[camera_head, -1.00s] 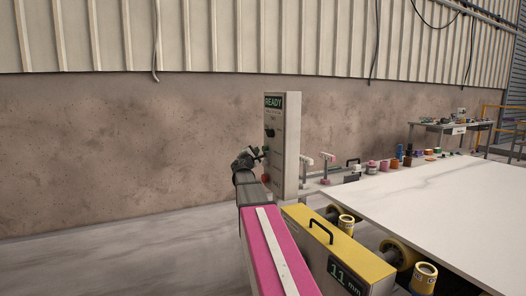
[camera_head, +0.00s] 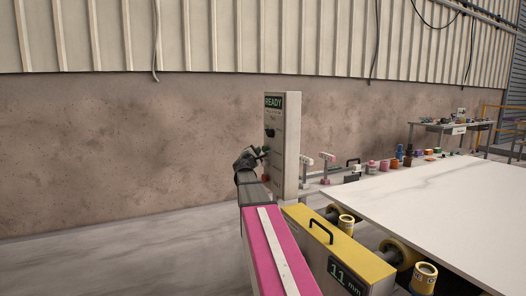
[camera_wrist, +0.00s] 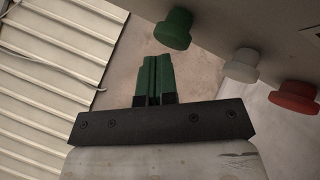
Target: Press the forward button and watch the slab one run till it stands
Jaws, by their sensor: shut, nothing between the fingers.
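The control box (camera_head: 286,160) stands upright with a screen (camera_head: 274,101) reading READY. In the wrist view its face carries a green button (camera_wrist: 174,28), a white button (camera_wrist: 241,66) and a red button (camera_wrist: 294,96). My gripper (camera_wrist: 154,60) is shut and empty, its green fingers side by side, just left of the green button; I cannot tell the exact gap. In the head view my gripper (camera_head: 262,151) is small beside the box. The white slab (camera_head: 440,205) lies flat on yellow-ended rollers (camera_head: 402,253) at the right.
A yellow-topped unit (camera_head: 338,245) with a handle and an 11 mm display stands in front of the rollers. Several coloured pots (camera_head: 384,166) line the slab's far side. A workbench (camera_head: 451,127) stands at the back right. The floor at left is clear.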

